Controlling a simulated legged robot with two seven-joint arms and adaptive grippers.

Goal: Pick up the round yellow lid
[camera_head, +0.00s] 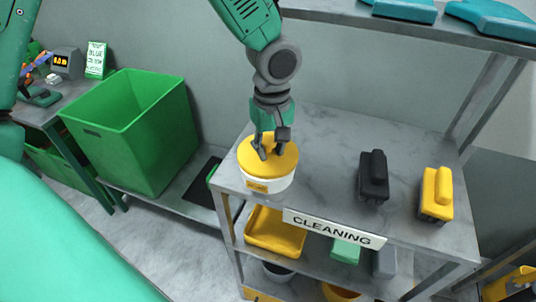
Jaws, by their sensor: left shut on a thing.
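The round yellow lid (246,160) sits on top of a white round tub (276,186) with a small yellow label. The tub stands at the left end of the grey shelf top. My left gripper (268,153) points down over the lid from above. Its dark fingers are shut on the lid near the middle of its top, and they hide the part they grasp. The lid appears level and on the tub; I see no clear gap between them. My right gripper is not in view.
A black brush (373,178) and a yellow brush (437,194) stand right of the tub. A "CLEANING" sign (333,228) is on the shelf's front edge. A yellow tray (274,233) is below. A green bin (165,140) stands left. The upper shelf (400,27) overhangs behind.

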